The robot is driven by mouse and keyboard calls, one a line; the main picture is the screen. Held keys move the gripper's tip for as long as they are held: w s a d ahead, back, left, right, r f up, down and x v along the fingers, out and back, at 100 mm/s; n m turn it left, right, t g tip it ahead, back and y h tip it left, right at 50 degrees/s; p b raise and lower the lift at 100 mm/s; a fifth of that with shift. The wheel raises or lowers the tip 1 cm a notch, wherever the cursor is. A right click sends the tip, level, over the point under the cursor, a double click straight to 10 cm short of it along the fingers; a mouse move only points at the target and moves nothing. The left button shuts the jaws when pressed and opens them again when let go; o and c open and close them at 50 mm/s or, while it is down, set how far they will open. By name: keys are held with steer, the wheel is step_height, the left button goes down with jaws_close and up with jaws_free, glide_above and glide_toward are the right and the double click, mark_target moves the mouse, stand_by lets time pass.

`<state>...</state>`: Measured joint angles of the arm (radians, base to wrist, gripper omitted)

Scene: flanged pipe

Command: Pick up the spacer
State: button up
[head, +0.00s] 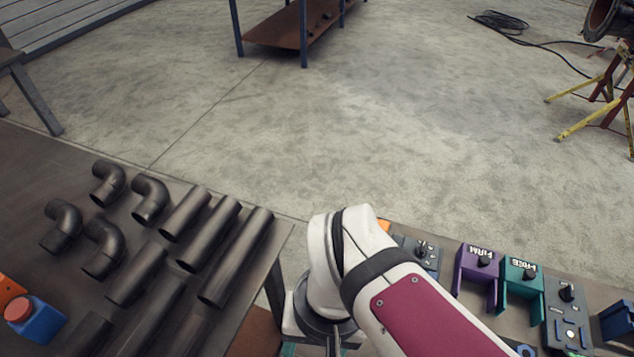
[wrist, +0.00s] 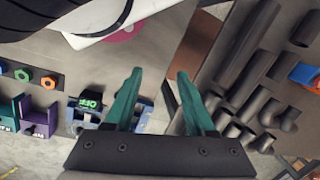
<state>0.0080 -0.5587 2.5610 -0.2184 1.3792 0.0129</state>
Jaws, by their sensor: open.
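I cannot tell for certain which thing is the spacer. In the wrist view, a row of small coloured ring-shaped pieces sits at the left: a green ring (wrist: 22,75), an orange ring (wrist: 48,81) and a blue one partly cut off at the edge. My gripper (wrist: 158,72) shows there with two teal fingers spread wide and nothing between them. It is to the right of the rings and apart from them. In the head view my arm hides where the gripper is.
Dark pipes (head: 235,257) and elbows (head: 150,198) lie on the left bench. At the right stand a purple holder (head: 466,266), a teal holder (head: 508,290) and a grey box with a knob (head: 570,335). A blue block with a red cap (head: 40,325) is at far left.

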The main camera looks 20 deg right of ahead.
steer(key=w+d+f+m+h, duration=0.25)
steer(key=w+d+m, duration=0.95)
steer(key=d+m, duration=0.65)
steer(key=a+f+m, duration=0.1)
steer(key=f, duration=0.4)
steer(key=f+m, duration=0.1)
steer(key=f, duration=0.4)
steer(key=a+f+m, duration=0.1)
steer(key=f, duration=0.4)
steer(key=shift+w+a+f+y, duration=0.1)
steer(key=shift+a+f+y, duration=0.2)
steer(key=shift+f+y, duration=0.1)
jaws_close()
